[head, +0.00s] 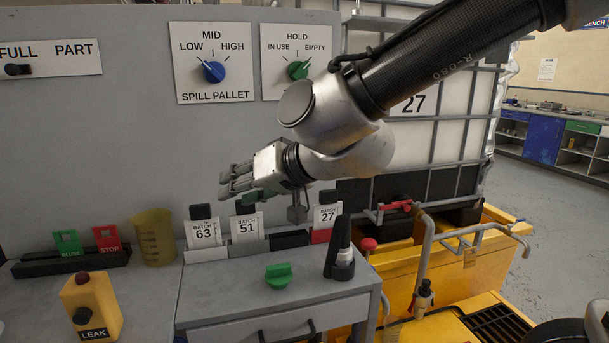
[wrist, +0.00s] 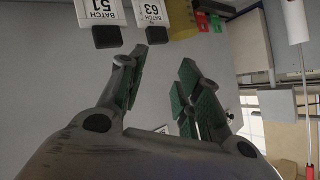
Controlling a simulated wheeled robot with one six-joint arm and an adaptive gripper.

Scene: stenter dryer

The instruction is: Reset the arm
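My gripper (head: 230,182) is at the end of my arm in the head view. It points left, above the row of batch tags and in front of the grey panel. In the wrist view my gripper (wrist: 164,62) has its green-padded fingers apart, with nothing between them. My arm comes in from the upper right of the head view and bends at the wrist. It hides part of the white tank behind it.
Below my gripper stand batch tags 63 (head: 203,233), 51 (head: 247,227) and 27 (head: 327,216). A green knob (head: 279,275) and a dark cone (head: 341,252) stand on the grey cabinet. A yellow beaker (head: 155,238) is left. The yellow spill pallet (head: 395,274) is right.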

